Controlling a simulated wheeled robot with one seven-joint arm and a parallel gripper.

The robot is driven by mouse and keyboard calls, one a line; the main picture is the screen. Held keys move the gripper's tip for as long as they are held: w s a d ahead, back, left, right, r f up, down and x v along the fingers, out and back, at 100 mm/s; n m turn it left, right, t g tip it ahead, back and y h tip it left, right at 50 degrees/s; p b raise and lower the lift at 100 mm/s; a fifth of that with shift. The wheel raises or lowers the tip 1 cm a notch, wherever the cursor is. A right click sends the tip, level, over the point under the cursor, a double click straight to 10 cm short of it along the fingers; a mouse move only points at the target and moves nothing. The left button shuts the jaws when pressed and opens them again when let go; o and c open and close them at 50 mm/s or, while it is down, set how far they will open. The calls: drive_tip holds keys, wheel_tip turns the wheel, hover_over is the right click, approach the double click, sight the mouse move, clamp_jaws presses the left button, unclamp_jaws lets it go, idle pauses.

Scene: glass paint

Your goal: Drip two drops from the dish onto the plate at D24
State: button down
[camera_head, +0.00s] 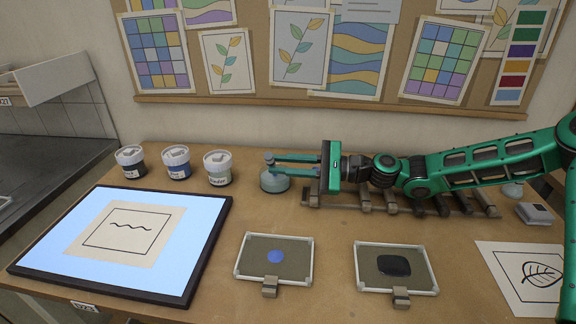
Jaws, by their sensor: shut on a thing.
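My gripper (275,163) is at the back middle of the table, its fingers pointing left. It is shut on the knob of a rounded grey-teal object (274,182); whether this object touches the table is hard to tell. A framed tray (247,271) with a blue paint patch (275,256) lies at the front middle. A second framed tray (371,283) with a black patch (393,265) lies right of it. A lit panel (60,232) lies at the left with a wavy-line drawing (125,233). Its front label (85,306) is too small to read surely. I cannot tell which thing is the dish.
Several lidded paint jars, including a blue one (176,163), stand behind the panel. A slatted wooden rack (458,206) lies under my arm. A leaf drawing (530,277) and a small grey block (535,213) are at right. The table between the rack and trays is clear.

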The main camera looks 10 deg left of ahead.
sight(273, 157)
idle(0.4)
drive_tip(key=shift+s+r, duration=0.65)
drive_tip(key=shift+r, duration=0.3)
drive_tip(key=shift+s+r, duration=0.65)
drive_tip(key=shift+r, duration=0.25)
wheel_tip(273, 157, up, 4)
drive_tip(key=shift+r, duration=0.25)
drive_tip(key=shift+d, duration=0.1)
